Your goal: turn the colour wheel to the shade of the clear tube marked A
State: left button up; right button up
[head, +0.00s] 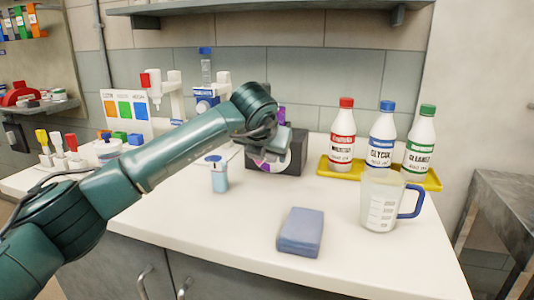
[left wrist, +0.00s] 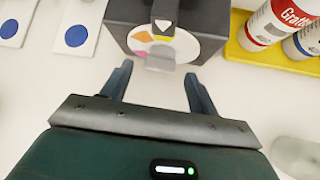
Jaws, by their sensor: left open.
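The colour wheel (head: 262,167) is a pale disc with coloured patches on the front of a dark box (head: 297,152). In the left wrist view the wheel (left wrist: 186,48) shows orange and purple patches, a white arrow above it and a grey tab (left wrist: 161,59) at its near edge. My left gripper (head: 275,143) is open in front of the box and hides part of the wheel. In the left wrist view its fingers (left wrist: 158,70) stand apart, either side of the tab. A small clear tube with a blue cap and pale blue contents (head: 219,178) stands on the counter; no letter is legible.
A blue-grey block (head: 301,232) and a clear jug (head: 381,205) stand in front. Several bottles (head: 382,138) stand on a yellow tray (head: 433,181). A colour chart (head: 126,106) is at the back left. Counter around the block is clear.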

pick_arm(q)
jog(key=shift+x, duration=0.9)
jog(key=shift+c, duration=0.2)
jog(key=c, duration=1)
jog(key=shift+o, duration=0.2)
